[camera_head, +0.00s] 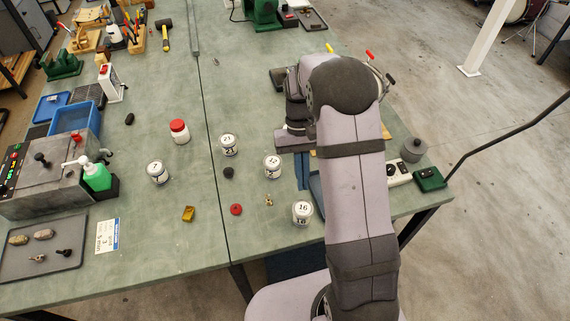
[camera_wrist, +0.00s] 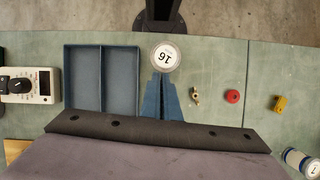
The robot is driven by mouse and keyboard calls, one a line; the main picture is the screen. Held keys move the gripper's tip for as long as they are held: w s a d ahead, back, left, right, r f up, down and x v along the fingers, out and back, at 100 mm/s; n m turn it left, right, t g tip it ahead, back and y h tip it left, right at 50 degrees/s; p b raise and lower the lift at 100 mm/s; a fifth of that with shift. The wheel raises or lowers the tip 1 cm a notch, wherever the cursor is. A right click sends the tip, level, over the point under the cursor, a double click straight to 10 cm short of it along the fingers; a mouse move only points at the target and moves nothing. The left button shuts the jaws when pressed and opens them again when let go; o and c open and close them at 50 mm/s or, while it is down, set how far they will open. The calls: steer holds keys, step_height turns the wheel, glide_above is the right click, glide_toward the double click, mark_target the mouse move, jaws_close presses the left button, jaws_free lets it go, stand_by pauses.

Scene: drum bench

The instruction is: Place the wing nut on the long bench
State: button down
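The wing nut (camera_head: 268,200), small and brass-coloured, lies on the green bench top (camera_head: 262,235) right of the dark seam, between the red round piece and the jar marked 16. It also shows in the wrist view (camera_wrist: 196,96), to the right of my gripper. My gripper (camera_wrist: 162,76) shows as two blue tapered fingers close together, shut with nothing seen between them. Their tips point at the jar marked 16, and they are apart from the wing nut.
A white jar marked 16 (camera_head: 302,211) stands close to the wing nut. A red round piece (camera_head: 236,209) and a yellow block (camera_head: 188,213) lie to its left. A blue two-part tray (camera_wrist: 102,80) is left of my gripper. Other numbered jars stand behind. The left bench front is partly clear.

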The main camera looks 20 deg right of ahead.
steer(key=s+d+r+m+y+p, duration=0.2)
steer(key=s+d+r+m+p, duration=0.25)
steer(key=s+d, duration=0.4)
steer(key=w+a+f+m+t+y+p, duration=0.1)
steer(key=w+f+m+t+y, duration=0.1)
steer(key=m, duration=1)
step_height(320, 180, down, 3)
steer(key=shift+w+a+f+t, duration=0.15)
steer(key=shift+w+t, duration=0.75)
steer(key=shift+t, duration=0.3)
steer(key=shift+f, duration=0.2)
step_height(320, 180, down, 6)
steer(key=b, duration=0.6)
steer(key=shift+f, duration=0.2)
steer(key=shift+f+b, duration=0.35)
steer(key=shift+b, duration=0.1)
